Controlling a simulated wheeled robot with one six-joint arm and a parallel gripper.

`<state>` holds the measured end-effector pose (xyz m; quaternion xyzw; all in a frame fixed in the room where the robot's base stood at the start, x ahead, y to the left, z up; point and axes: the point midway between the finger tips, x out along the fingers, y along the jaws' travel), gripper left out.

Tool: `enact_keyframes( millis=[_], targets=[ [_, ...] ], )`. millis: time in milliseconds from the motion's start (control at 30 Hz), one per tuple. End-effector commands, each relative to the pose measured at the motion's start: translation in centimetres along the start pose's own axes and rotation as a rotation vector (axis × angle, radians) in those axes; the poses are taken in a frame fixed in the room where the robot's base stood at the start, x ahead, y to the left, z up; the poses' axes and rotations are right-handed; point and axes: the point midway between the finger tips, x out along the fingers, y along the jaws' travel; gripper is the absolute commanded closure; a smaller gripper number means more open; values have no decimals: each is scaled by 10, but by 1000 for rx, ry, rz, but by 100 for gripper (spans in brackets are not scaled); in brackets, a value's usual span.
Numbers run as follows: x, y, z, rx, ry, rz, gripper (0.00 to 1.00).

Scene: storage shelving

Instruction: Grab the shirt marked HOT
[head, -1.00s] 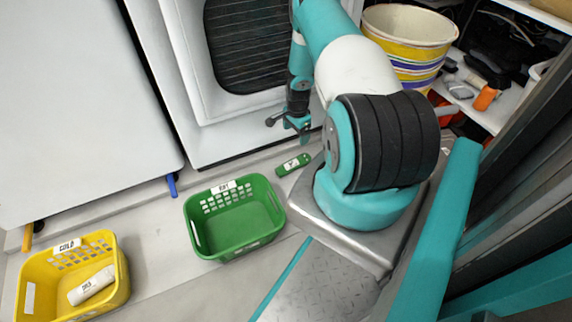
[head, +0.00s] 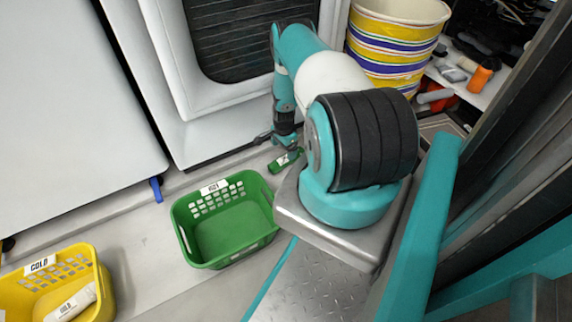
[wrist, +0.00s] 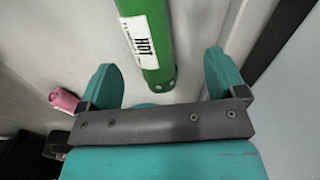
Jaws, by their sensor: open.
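The shirt marked HOT is a rolled green bundle (head: 287,160) with a white label, lying on the floor by the white appliance in the head view. In the wrist view the green roll (wrist: 157,62) runs down from the top, its HOT label readable, with its lower end between the finger lines. My gripper (head: 287,146) is at the roll in the head view, partly covering it. In the wrist view my gripper (wrist: 162,72) is open, one finger on each side of the roll, with visible gaps. I cannot tell the height between them.
A green basket (head: 232,262) with a white label, empty, stands left of the roll. A yellow basket (head: 98,275) marked COLD holds a white labelled roll (head: 72,303). The white appliance (head: 215,130) is close behind. A pink object (wrist: 64,100) shows in the wrist view.

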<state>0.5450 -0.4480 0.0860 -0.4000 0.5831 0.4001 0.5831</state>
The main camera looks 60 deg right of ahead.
Motion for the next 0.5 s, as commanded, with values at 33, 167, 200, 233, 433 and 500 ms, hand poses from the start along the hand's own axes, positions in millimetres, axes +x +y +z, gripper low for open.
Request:
enact_keyframes(
  millis=[33,167,200,233,433,500],
  targets=[
    [6,0,0,1,0,0,10],
    [10,1,-2,2,0,0,10],
    [13,2,-2,2,0,1,10],
    [16,2,-2,3,0,1,10],
    [46,9,-5,3,-1,1,10],
    [57,9,-4,2,-1,1,10]
  ],
)
